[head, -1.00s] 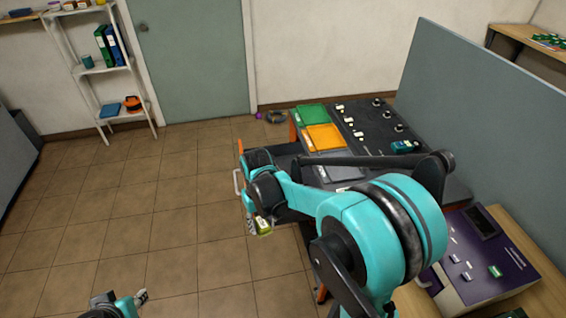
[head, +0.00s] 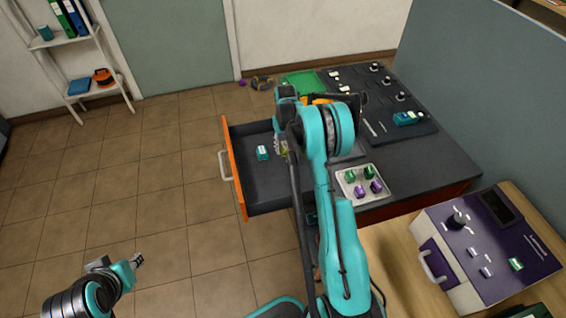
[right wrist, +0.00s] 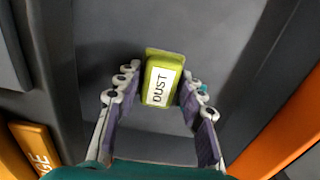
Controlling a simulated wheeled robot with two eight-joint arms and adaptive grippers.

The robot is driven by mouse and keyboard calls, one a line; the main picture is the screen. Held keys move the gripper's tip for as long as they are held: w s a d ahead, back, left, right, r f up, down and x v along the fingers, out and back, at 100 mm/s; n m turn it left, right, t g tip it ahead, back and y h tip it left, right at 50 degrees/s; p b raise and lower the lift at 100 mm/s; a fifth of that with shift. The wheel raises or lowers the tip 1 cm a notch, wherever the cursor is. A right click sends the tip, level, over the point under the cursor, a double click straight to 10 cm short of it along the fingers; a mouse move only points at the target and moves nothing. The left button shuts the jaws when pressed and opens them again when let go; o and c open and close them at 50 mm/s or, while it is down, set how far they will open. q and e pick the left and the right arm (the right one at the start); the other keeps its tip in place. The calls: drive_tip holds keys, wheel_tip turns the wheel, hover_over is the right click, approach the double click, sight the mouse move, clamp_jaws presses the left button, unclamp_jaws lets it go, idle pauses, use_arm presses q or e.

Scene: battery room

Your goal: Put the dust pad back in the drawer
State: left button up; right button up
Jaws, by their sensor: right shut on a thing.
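The dust pad (right wrist: 160,85) is a yellow-green block with a white label reading DUST. My right gripper (right wrist: 155,90) is shut on it, a finger on each side. In the head view the pad (head: 284,149) is mostly hidden by my right arm. The pulled-out drawer (head: 236,180) has an orange front, a white handle and a dark inside. The right gripper (head: 280,145) is over the drawer's inner part; how high the pad is above the floor I cannot tell. My left gripper (head: 138,260) is far from the drawer, over the floor at the lower left.
A small teal-and-white block (head: 262,153) lies in the drawer. A pale tray (head: 362,182) with green and purple pieces stands on the dark worktop (head: 430,165). A purple-and-grey device (head: 485,250) sits at the right. An orange labelled thing (right wrist: 38,145) shows beside the gripper.

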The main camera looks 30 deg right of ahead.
sight(285, 163)
wheel_tip(285, 163, down, 8)
drive_tip(key=shift+r+b, duration=0.15)
drive_tip(key=shift+b, duration=1.05)
drive_tip(key=shift+r, duration=0.1)
drive_tip(key=shift+s+a+f+b, duration=0.1)
drive_tip(key=shift+f+b, duration=0.25)
drive_tip(key=o, duration=1)
drive_tip(key=shift+o, duration=1)
drive_tip(key=shift+f, duration=0.1)
